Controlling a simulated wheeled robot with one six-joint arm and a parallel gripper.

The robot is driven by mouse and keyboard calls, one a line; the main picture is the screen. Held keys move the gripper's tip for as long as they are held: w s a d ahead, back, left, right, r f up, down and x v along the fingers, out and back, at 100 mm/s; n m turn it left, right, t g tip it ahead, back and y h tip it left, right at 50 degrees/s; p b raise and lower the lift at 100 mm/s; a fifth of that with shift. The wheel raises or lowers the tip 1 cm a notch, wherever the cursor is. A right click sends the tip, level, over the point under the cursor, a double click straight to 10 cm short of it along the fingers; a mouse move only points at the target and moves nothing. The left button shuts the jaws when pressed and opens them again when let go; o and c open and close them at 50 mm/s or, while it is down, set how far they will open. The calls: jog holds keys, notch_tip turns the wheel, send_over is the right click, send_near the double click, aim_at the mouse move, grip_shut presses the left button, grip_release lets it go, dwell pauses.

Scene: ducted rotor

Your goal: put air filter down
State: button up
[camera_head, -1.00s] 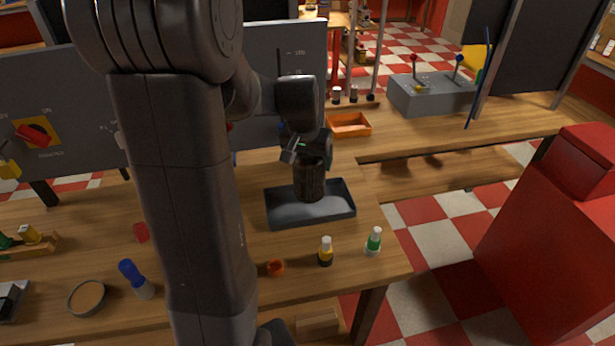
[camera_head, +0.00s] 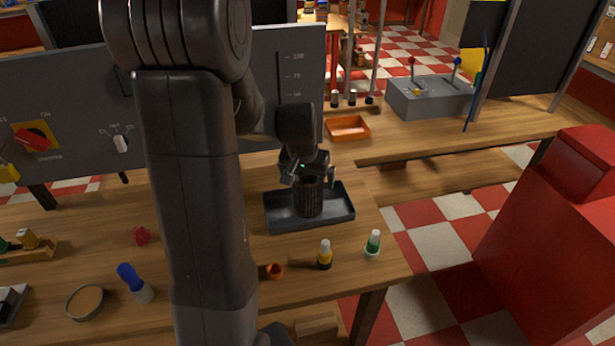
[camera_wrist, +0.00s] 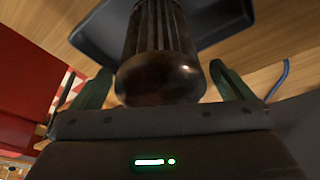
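The air filter (camera_head: 309,198), a dark ribbed cylinder with a rounded glossy brown end, stands upright in the dark grey tray (camera_head: 343,211) on the wooden bench. In the wrist view its glossy end (camera_wrist: 160,78) lies between my fingers, with the ribbed body beyond it. My gripper (camera_head: 313,174) is over the filter from above. In the wrist view its two green fingers (camera_wrist: 163,75) stand on either side, and narrow gaps show between the fingertips and the filter, so it looks open. The filter's foot is partly hidden by the tray's front wall.
An orange tray (camera_head: 347,128) lies behind on the bench. A yellow bottle (camera_head: 324,256), a green bottle (camera_head: 372,244) and an orange ring (camera_head: 275,271) stand in front. A grey panel (camera_head: 288,85) rises behind my arm. A red cabinet (camera_head: 560,240) stands at the right.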

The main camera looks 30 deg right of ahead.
jog(key=shift+r, duration=0.4)
jog(key=v, duration=1.1)
jog(key=shift+s+r, duration=0.15)
jog(key=shift+r, duration=0.1)
jog(key=shift+a, duration=0.1)
